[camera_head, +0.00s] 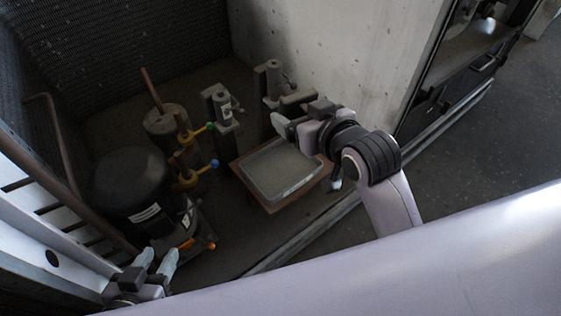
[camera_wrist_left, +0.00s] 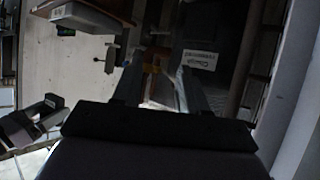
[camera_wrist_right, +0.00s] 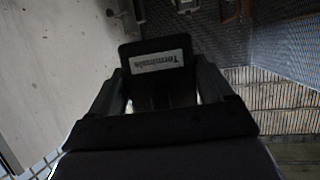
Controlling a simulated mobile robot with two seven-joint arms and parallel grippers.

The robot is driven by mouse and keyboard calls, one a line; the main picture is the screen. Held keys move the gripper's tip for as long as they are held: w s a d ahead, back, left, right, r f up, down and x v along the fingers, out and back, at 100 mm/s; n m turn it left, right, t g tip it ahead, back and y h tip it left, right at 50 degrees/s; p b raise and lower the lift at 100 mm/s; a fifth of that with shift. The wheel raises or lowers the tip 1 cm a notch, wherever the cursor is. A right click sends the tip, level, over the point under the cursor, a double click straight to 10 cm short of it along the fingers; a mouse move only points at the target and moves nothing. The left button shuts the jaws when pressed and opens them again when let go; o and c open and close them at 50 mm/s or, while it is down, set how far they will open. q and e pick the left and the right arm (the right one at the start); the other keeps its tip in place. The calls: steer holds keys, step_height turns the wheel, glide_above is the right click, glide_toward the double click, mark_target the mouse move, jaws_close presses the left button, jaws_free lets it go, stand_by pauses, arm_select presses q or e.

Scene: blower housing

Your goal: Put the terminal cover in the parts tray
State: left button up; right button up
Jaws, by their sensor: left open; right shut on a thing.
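The terminal cover (camera_wrist_right: 157,62) is a dark plate with a white label reading "Terminals". In the right wrist view my right gripper (camera_wrist_right: 160,90) is shut on it. In the head view my right gripper (camera_head: 282,124) is just above and beyond the far right corner of the parts tray; the cover is hard to make out there. The parts tray (camera_head: 262,181) is shallow, grey and appears empty. My left gripper (camera_head: 157,262) is open and empty at the lower left, near the compressor's front; its fingers also show in the left wrist view (camera_wrist_left: 158,85).
The tray rests on a brown board (camera_head: 273,207). A black compressor (camera_head: 125,178) stands left, beside copper pipes and coloured valves (camera_head: 187,178). Two grey posts (camera_head: 221,108) (camera_head: 270,85) stand behind the tray. A concrete wall (camera_head: 340,50) rises behind. Dark floor lies right.

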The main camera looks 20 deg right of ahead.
steer(key=w+a+r+n+y+p, duration=0.1)
steer(key=w+a+n+y, duration=0.1)
steer(key=w+a, duration=0.3)
steer(key=shift+g, duration=0.4)
steer(key=f+b, duration=0.2)
steer(key=f, duration=0.4)
steer(key=f+b, duration=0.3)
steer(key=f, duration=0.4)
steer(key=f+b, duration=0.2)
steer(key=f, duration=0.5)
steer(key=shift+w+a, duration=0.15)
steer(key=shift+w, duration=0.1)
arm_select(q)
steer(key=shift+h, duration=0.9)
steer(key=d, duration=0.1)
steer(key=w+d, duration=0.1)
steer(key=d+f, duration=0.1)
steer(key=d, duration=0.1)
steer(key=shift+w, duration=0.25)
steer(key=shift+f+b, duration=0.1)
steer(key=shift+b, duration=0.2)
arm_select(e)
steer(key=shift+f, duration=0.55)
